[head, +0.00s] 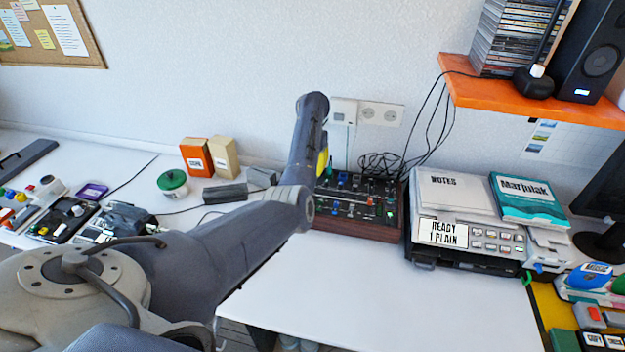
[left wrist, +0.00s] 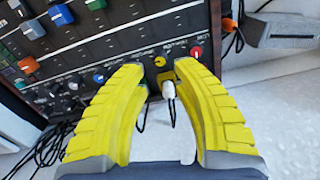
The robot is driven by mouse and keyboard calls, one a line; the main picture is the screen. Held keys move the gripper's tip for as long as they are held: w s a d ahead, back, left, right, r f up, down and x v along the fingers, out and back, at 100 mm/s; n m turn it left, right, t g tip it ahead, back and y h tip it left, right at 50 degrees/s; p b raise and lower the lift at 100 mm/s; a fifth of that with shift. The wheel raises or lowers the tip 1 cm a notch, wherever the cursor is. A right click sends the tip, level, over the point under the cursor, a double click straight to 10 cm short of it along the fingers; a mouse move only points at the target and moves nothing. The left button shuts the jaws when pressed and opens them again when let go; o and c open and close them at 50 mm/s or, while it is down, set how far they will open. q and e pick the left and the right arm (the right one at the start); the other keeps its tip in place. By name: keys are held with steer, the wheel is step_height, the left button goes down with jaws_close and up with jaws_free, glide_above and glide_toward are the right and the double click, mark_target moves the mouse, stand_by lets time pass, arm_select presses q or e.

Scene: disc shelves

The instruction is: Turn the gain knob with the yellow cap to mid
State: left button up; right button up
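The dark mixer (head: 352,229) with a wooden edge stands on the white desk, left of the printer. In the left wrist view its panel (left wrist: 100,30) carries a row of small knobs. The knob with the yellow cap (left wrist: 160,61) shows just beyond and between my left fingertips, with the red-capped knob (left wrist: 196,51) to its right. My left gripper (left wrist: 159,77) is open, its yellow fingers apart and nothing held. In the head view my left arm hides most of that gripper (head: 322,163). The knob's pointer is too small to read. My right gripper is not in view.
A white plug with a dark cable (left wrist: 168,89) stands between my left fingers, close to the yellow-capped knob. A blue-capped knob (left wrist: 99,78) sits left of the fingers. The printer (head: 455,205) stands right of the mixer. The desk front (head: 340,285) is clear.

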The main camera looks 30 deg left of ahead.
arm_select(q)
steer(key=shift+f, duration=2.85)
steer(key=shift+o, duration=0.2)
jaws_close()
